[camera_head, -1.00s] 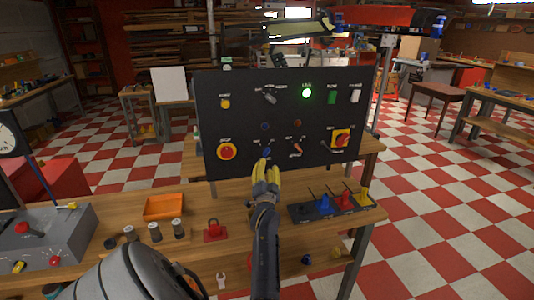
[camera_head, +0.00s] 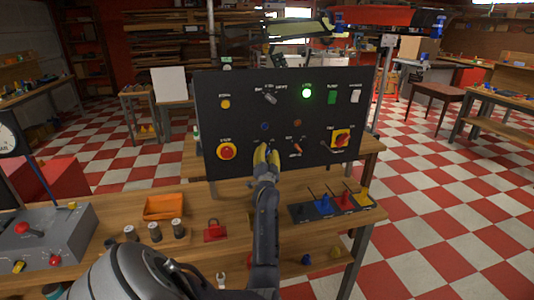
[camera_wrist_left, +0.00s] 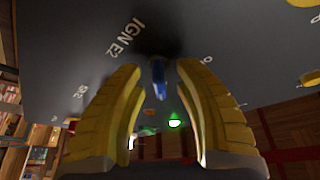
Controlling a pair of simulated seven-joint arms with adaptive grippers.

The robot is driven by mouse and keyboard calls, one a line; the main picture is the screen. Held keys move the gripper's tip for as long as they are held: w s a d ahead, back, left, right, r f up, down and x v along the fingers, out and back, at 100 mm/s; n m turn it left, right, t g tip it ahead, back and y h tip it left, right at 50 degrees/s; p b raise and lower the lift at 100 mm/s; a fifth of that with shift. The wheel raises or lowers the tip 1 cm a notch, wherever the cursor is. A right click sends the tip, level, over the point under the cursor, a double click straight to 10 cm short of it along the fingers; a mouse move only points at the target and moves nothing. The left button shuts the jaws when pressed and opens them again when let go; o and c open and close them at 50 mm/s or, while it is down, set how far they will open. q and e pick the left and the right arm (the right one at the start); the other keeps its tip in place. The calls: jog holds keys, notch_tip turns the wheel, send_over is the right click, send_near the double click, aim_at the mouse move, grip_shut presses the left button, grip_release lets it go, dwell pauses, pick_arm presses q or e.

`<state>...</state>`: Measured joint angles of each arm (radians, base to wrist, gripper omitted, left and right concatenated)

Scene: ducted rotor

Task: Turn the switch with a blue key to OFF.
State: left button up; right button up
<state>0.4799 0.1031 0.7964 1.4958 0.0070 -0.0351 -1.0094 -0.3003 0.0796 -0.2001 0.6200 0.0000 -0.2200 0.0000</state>
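The black control panel (camera_head: 215,115) stands upright at the back of the bench. The blue key (camera_wrist_left: 158,80) sits in a switch on this panel, beside a label that reads IGN E2 in the left wrist view. In the head view my fingers hide most of that switch. My left gripper (camera_head: 266,155), with yellow fingers, is up at the panel's lower middle. In the left wrist view its fingers (camera_wrist_left: 160,75) stand apart on either side of the blue key, with a visible gap to each side. My right gripper is not in view.
Near the key are a red-orange key switch (camera_head: 297,147), a red-and-yellow rotary switch (camera_head: 341,139) and a red push button (camera_head: 227,152). A green lamp (camera_head: 307,93) is lit. A tray with coloured pieces (camera_head: 325,207), a red padlock (camera_head: 215,231) and an orange bin (camera_head: 164,207) are on the bench.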

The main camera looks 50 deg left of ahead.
pick_arm(q)
jog(key=shift+o, duration=0.2)
grip_shut()
jog(key=shift+n, duration=0.3)
jog(key=n+y, duration=0.1)
jog(key=n, duration=0.1)
jog(key=n+g+y, duration=0.1)
jog(key=n, duration=0.2)
jog(key=shift+g, duration=0.3)
jog(key=n+g+y, duration=0.1)
jog(key=n, duration=0.1)
jog(key=n+g, duration=0.1)
jog(key=n, duration=0.2)
jog(key=shift+y, duration=0.4)
jog(key=n+g, duration=0.1)
jog(key=n, duration=0.2)
jog(key=n+g+y, duration=0.1)
jog(key=n+g, duration=0.1)
jog(key=n, duration=0.2)
jog(key=shift+s+g, duration=0.1)
jog(key=shift+g, duration=0.2)
jog(key=shift+n+g, duration=1.2)
jog(key=shift+n, duration=1.3)
jog(key=shift+s+n, duration=0.1)
jog(key=shift+n, duration=0.2)
